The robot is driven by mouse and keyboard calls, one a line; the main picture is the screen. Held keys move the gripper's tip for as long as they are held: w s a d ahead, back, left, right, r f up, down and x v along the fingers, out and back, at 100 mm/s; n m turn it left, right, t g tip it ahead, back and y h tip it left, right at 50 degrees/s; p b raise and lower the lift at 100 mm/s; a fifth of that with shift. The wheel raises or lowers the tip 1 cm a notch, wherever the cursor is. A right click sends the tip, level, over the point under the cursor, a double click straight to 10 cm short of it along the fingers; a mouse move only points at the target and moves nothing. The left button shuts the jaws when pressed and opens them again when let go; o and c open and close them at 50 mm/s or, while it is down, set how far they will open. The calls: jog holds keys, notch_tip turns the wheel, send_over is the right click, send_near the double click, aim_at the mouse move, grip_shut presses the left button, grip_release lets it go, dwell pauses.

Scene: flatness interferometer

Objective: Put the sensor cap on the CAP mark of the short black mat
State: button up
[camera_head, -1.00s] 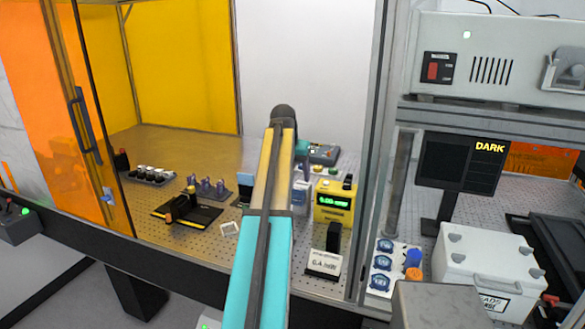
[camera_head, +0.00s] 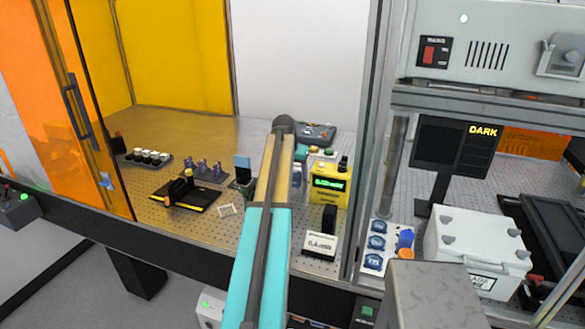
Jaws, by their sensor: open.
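A black mat with yellow markings (camera_head: 207,199) lies on the perforated bench at left centre; I cannot read a CAP mark on it. A dark device with a yellow top (camera_head: 180,187) stands on this mat. I cannot pick out the sensor cap for certain. A black upright piece (camera_head: 329,219) stands by a white label reading about 0.4 mW, right of my arm. My arm reaches up through the middle of the view and covers part of the bench. My gripper does not show.
A yellow meter (camera_head: 328,184) with a green display stands right of my arm. Purple holders (camera_head: 203,167) and a rack with white tops (camera_head: 147,158) stand behind the mat. A frame post (camera_head: 371,150) separates the right bay, with its white box (camera_head: 477,247). Bare bench shows at back left.

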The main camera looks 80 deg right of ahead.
jog(key=shift+d+f, duration=0.1)
jog(key=shift+f, duration=0.15)
jog(key=c, duration=1.1)
jog(key=shift+r, duration=0.15)
jog(key=shift+r+p, duration=1.45)
jog(key=shift+r, duration=1.5)
